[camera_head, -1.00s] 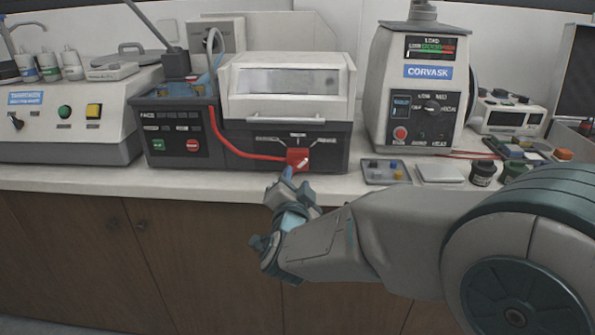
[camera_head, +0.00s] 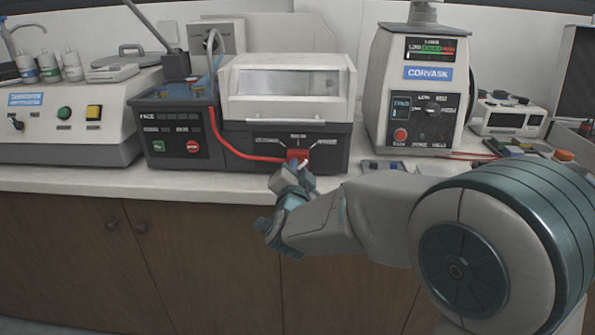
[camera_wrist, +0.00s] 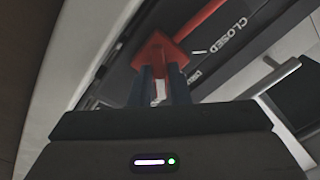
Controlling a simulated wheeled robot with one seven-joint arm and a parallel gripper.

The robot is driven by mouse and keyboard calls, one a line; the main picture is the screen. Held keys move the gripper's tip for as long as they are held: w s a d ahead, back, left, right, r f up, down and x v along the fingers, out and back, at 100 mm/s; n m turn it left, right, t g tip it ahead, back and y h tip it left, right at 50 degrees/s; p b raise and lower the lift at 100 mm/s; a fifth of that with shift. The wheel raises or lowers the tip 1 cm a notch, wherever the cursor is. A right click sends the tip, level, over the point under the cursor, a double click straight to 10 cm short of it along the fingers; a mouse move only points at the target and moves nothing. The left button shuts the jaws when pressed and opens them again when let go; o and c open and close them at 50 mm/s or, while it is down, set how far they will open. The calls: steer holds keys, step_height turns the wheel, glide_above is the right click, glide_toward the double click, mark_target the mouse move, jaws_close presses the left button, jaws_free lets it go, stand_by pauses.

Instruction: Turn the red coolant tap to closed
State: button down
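The red coolant tap (camera_head: 297,155) is on the front of the dark base of the white-hooded machine. It also shows in the wrist view (camera_wrist: 157,54). My gripper (camera_head: 294,168) is at the tap from below and in front, hiding its lower part. In the wrist view the two dark blue fingers (camera_wrist: 161,88) are on either side of the tap's handle, with a red and white part between them. Whether they press on it cannot be told. The label CLOSED (camera_wrist: 228,37) is to the right of the tap in the wrist view.
A red hose (camera_head: 240,151) runs to the tap from the left. The CORVASK machine (camera_head: 418,90) stands to the right. Small parts (camera_head: 385,166) lie on the bench just right of the tap, partly behind my arm. The bench's front edge (camera_head: 215,190) is clear to the left.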

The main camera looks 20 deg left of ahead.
steer(key=n+p, duration=0.1)
steer(key=n, duration=0.4)
steer(key=shift+r, duration=0.1)
steer(key=n+p, duration=0.2)
steer(key=n, duration=0.2)
steer(key=shift+a, duration=0.1)
steer(key=n+p, duration=0.2)
steer(key=n, duration=0.3)
steer(key=shift+a, duration=0.1)
steer(key=shift+n+p, duration=0.9)
steer(key=shift+n, duration=0.9)
steer(key=c, duration=1.4)
jaws_free()
steer(key=shift+s, duration=0.1)
